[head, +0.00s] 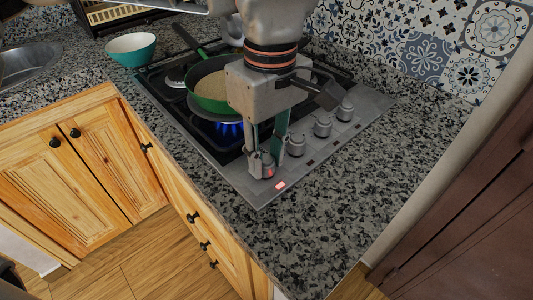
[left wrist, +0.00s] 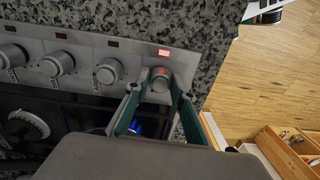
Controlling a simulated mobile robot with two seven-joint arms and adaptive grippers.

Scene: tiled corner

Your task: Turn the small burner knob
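A row of round grey knobs runs along the hob's steel panel. My left gripper (head: 266,162) points down at the end knob (head: 268,171), nearest the front corner. In the left wrist view, its two green-lined fingers (left wrist: 157,88) stand on either side of this knob (left wrist: 160,78). The fingers are apart, with the knob between their tips; whether they touch it I cannot tell. A red indicator (left wrist: 164,53) glows beside this knob, and it also shows in the head view (head: 280,186). My right gripper is not in view.
A blue flame (head: 229,130) burns on the hob by the gripper. A green pan (head: 208,92) sits on the hob behind it. Another knob (head: 296,145) is close to the fingers. A teal bowl (head: 132,49) stands left. The front-right granite counter (head: 330,215) is clear.

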